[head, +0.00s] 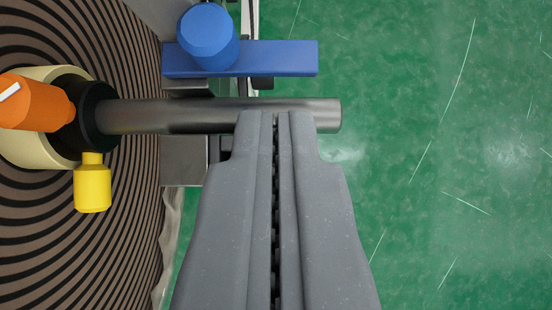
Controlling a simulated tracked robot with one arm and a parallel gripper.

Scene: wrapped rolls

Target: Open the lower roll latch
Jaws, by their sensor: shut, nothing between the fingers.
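My gripper (276,116) is shut and empty, pointing up the picture in the head view. Its fingertips overlap the lower edge of a dark metal bar (215,115); I cannot tell whether they touch it. The bar runs sideways from a black collar (93,120) at the core of the wrapped roll (120,235). A blue flat lever (270,58) with a blue round knob (207,33) lies just above the bar. It looks like the latch, but I cannot tell whether it is the lower one. The fingers hide part of the bar.
An orange knob (38,101) and a yellow knob (92,186) stick out at the roll's core on the left. A grey metal bracket (184,160) sits behind the bar. The green floor (440,150) on the right is clear.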

